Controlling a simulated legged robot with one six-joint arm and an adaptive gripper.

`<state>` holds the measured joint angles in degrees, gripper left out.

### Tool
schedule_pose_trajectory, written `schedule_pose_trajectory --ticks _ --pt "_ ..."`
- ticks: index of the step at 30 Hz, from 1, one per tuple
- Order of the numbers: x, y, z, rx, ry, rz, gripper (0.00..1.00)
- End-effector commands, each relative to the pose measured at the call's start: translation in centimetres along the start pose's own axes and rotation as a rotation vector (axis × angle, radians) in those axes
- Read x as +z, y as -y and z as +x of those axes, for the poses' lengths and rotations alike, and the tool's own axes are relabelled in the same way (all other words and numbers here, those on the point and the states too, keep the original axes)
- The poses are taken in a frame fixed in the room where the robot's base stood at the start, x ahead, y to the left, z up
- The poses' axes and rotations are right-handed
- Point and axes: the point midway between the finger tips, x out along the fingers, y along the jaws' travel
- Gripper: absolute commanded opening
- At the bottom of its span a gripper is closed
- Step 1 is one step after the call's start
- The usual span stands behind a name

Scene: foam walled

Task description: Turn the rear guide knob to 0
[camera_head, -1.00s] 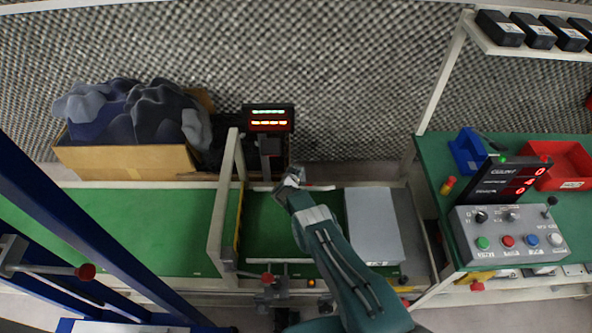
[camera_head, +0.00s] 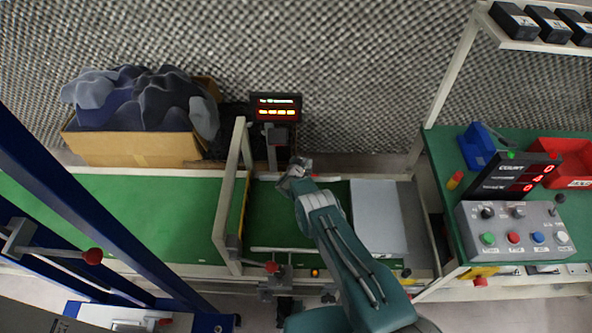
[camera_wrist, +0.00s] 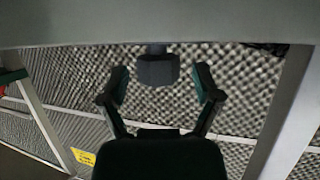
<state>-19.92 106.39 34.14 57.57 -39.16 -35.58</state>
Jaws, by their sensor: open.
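My gripper (camera_head: 294,172) is over the far edge of the green belt (camera_head: 265,218) in the head view, left of the grey plate. In the wrist view my gripper (camera_wrist: 160,82) is open, with its two fingers spread wide. A dark faceted knob-like piece (camera_wrist: 157,71) on a short stem shows between the fingers, with a gap on both sides; it looks like the rear guide knob. No scale or pointer on it can be read. In the head view the gripper hides this spot. A red-ended front knob (camera_head: 271,267) is at the near edge of the belt.
A display on a post (camera_head: 276,108) stands just behind my gripper. A white upright frame (camera_head: 232,190) is close on the left. A grey plate (camera_head: 378,215) lies to the right.

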Motion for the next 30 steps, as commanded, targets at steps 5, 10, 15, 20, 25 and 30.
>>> schedule_pose_trajectory --ticks 5,10,15,20,25,30 --pt "-0.1 0.1 -1.2 -0.001 0.0 -0.001 0.82" --pt "-0.1 0.0 -2.5 -0.004 -0.001 -0.002 0.82" --pt "0.0 0.1 -4.2 -0.003 0.001 -0.001 0.82" --pt "-0.1 0.1 -6.0 -0.005 0.001 -0.001 0.82" --pt "0.0 0.1 -8.2 -0.005 0.0 -0.003 0.82" --pt "0.0 0.2 -10.2 -0.005 0.0 -0.002 0.82"
